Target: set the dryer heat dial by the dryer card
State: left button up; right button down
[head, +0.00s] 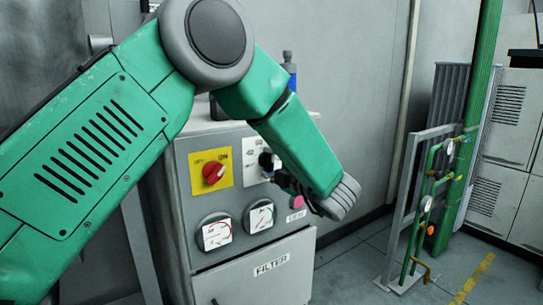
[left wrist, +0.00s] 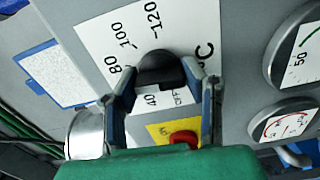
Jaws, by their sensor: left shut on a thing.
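The heat dial is a black knob (head: 266,161) on a white scale plate (head: 253,146) on the grey dryer's front. In the left wrist view the black knob (left wrist: 158,66) sits among the marks 40, 80, 100 and 120 and a C. My left gripper (left wrist: 163,84) is shut on the knob, one finger on each side. In the head view the gripper (head: 276,169) is partly hidden by my green forearm. Where the knob points cannot be told. A blue-edged white sheet (left wrist: 54,75) in the left wrist view may be the dryer card; no writing on it is readable. My right gripper is out of view.
A red switch (head: 213,172) on a yellow plate is left of the dial. Two round gauges (head: 215,232) (head: 260,216), a pink button (head: 297,202) and a FILTER door (head: 262,280) are below. A blue bottle (head: 290,74) stands on top. Green pipes (head: 425,200) are at right.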

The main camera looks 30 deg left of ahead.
pick_arm(q)
jog(key=shift+m+p, duration=0.9)
jog(key=shift+m, duration=0.6)
jog(key=o, duration=0.9)
jog(key=shift+o, duration=1.3)
jog(key=shift+w, duration=0.15)
jog(key=shift+f, duration=0.1)
